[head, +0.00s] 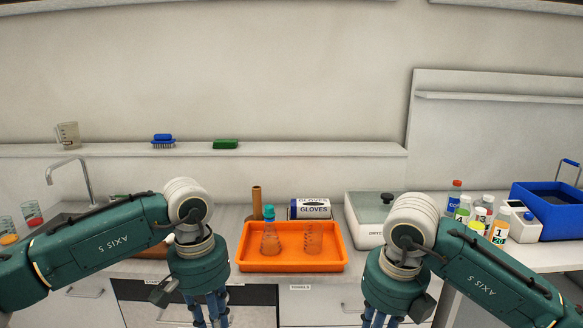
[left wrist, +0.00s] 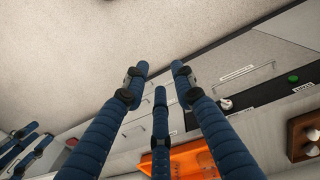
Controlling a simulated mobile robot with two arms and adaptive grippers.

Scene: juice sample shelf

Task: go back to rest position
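My left gripper (head: 211,310) hangs pointing down in front of the counter, left of the orange tray (head: 245,263). In the left wrist view my left gripper (left wrist: 160,76) has its three blue fingers spread with nothing between them. My right gripper (head: 379,318) hangs down in front of the counter, right of the tray; its fingertips are cut off by the head view's lower edge. Its fingers also show at the left of the left wrist view (left wrist: 22,145), spread apart and with nothing seen in them.
A sink tap (head: 72,163) is at left. Counter cabinets lie behind both hands.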

